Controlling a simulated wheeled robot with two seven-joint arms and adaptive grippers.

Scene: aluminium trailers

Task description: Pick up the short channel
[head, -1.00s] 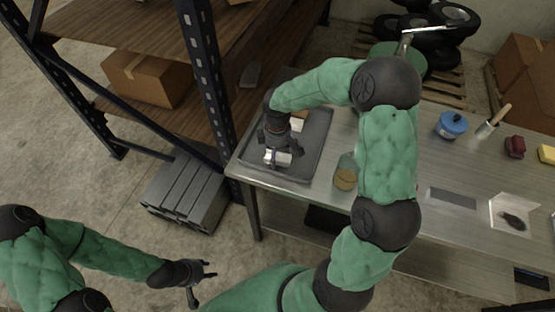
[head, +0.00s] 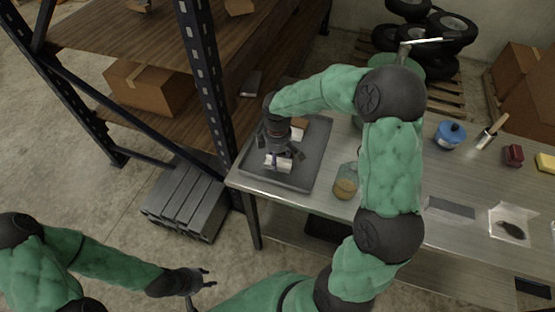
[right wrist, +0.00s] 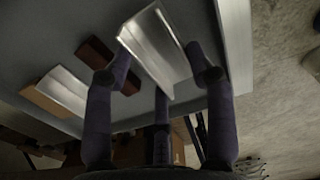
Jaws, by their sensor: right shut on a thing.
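My right gripper (head: 279,156) is over the dark grey tray (head: 250,179) on the metal bench, pointing down. It is shut on a short silvery channel (head: 278,164). In the right wrist view the short channel (right wrist: 155,47) sits between the dark fingers, with its open side showing. I cannot tell for sure how far it is above the tray. Another bright metal piece (right wrist: 62,90) lies in the tray beside brown blocks (right wrist: 97,54). My left gripper (head: 206,277) is low at the left, away from the bench, with its fingers spread and empty.
A glass jar with amber contents (head: 345,186) stands right of the tray, close to my right arm. A blue pot (head: 450,134), a brush and a red block (head: 513,155) stand further right. A shelf upright (head: 205,90) rises left of the tray. Grey beams (head: 185,200) lie on the floor.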

